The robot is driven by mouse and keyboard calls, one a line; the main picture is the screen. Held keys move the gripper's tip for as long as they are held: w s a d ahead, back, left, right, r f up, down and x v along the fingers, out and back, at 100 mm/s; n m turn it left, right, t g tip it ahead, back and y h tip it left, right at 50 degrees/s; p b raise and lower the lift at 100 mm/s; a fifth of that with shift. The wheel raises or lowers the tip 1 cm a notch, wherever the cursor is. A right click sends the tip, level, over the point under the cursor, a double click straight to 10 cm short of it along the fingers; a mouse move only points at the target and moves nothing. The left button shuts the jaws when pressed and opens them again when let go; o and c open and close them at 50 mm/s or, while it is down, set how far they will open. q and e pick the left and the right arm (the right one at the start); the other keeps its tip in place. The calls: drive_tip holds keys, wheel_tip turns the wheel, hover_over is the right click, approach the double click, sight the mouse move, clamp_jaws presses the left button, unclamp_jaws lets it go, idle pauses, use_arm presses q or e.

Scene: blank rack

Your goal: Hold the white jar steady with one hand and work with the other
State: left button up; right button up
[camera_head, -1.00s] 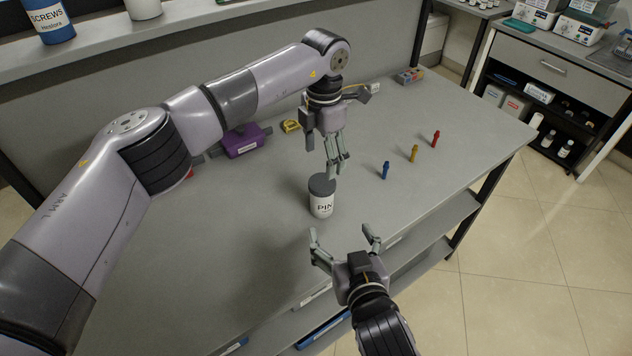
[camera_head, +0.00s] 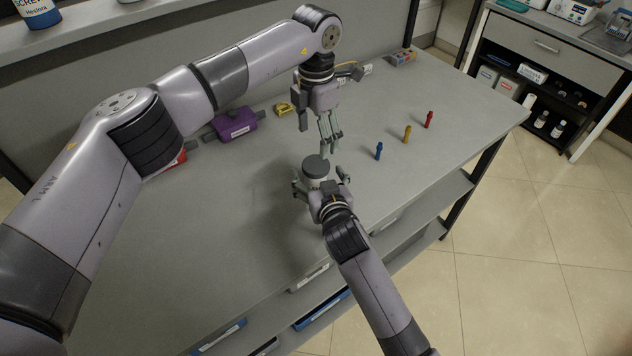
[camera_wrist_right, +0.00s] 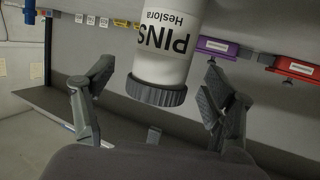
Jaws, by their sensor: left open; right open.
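The white jar with a dark grey lid (camera_head: 316,166) stands upright on the grey table. Its label reads "PINS" in the right wrist view (camera_wrist_right: 168,45), where it appears upside down. My right gripper (camera_head: 320,180) is open, with its fingers on either side of the jar; gaps to both fingers show in the right wrist view (camera_wrist_right: 155,95). In the head view my right gripper hides the jar's lower body. My left gripper (camera_head: 328,148) is open and points down just behind and above the lid, apart from it and empty.
Blue (camera_head: 378,151), yellow (camera_head: 407,134) and red (camera_head: 429,119) pegs stand on the table to the right. A purple box (camera_head: 235,124) and a yellow item (camera_head: 284,108) lie at the back. The table's front left is clear.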

use_arm(q)
drive_tip(key=shift+w+f, duration=0.1)
drive_tip(key=shift+w, duration=0.05)
use_arm(e)
drive_tip(key=shift+x, duration=1.25)
drive_tip(key=shift+c, duration=0.2)
